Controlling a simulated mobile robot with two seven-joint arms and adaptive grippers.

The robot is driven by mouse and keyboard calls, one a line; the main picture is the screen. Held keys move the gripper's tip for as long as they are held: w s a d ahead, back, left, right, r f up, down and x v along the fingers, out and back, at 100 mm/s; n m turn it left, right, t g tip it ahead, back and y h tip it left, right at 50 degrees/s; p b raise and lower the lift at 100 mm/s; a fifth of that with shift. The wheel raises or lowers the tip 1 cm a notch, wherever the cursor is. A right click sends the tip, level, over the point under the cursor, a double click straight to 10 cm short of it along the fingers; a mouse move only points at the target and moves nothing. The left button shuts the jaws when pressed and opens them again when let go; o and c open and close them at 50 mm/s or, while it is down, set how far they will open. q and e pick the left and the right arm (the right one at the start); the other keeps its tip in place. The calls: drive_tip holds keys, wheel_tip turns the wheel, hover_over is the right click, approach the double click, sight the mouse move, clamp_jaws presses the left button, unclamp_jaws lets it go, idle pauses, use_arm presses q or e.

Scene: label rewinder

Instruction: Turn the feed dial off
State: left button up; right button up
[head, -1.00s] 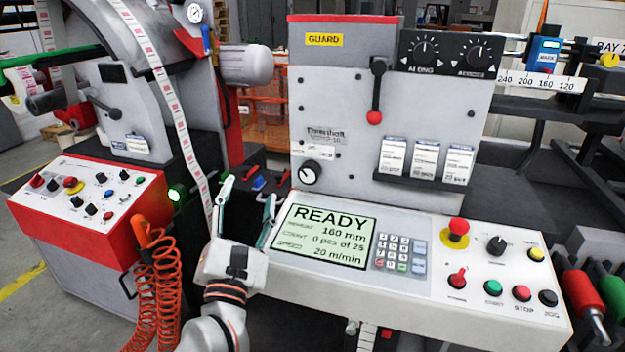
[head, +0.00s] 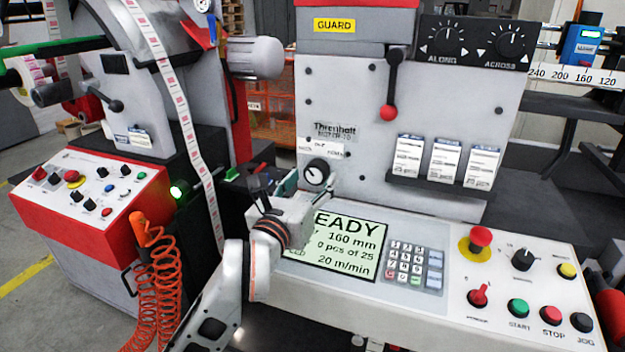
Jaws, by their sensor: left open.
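A round black dial (head: 318,172) with a white pointer mark sits on the grey front panel of the machine, left of centre, under a small white label whose words are too small to read surely. My left gripper (head: 276,178) is just left of the dial, fingers pointing away from me towards the panel. It is open and I see nothing held in it. The other finger is partly hidden by the gripper body. My right gripper is not in view.
My left arm covers part of the READY screen (head: 345,247). The keypad (head: 415,262), a red emergency button (head: 480,237) and other knobs lie to the right. A red-knobbed lever (head: 389,112) hangs above. A paper web (head: 187,125) and red control box (head: 95,250) are left.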

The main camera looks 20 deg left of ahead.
use_arm(q)
drive_tip(key=shift+w, duration=0.55)
drive_tip(key=shift+c, duration=0.4)
drive_tip(key=c, duration=1)
